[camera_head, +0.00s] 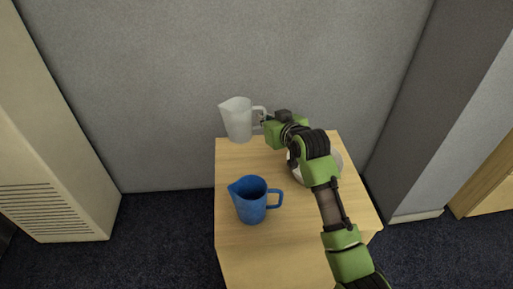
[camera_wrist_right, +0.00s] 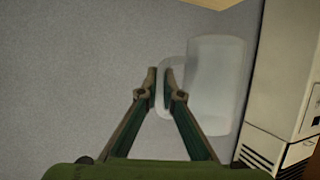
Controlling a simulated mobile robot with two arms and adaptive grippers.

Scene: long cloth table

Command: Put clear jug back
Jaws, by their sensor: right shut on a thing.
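The clear jug (camera_head: 237,121) is a translucent whitish jug with its spout to the left and its handle to the right. It shows at the far left end of the wooden table in the head view, near the wall; whether its base touches the table I cannot tell. My right gripper (camera_head: 265,121) is shut on its handle. In the right wrist view the fingers of my right gripper (camera_wrist_right: 160,88) close on the handle of the jug (camera_wrist_right: 215,85). My left gripper is not in view.
A blue jug (camera_head: 252,200) stands on the wooden table (camera_head: 290,235), handle to the right. A white round dish (camera_head: 330,165) sits partly hidden under my right arm. A grey wall (camera_head: 200,60) is behind the table. The table's front is clear.

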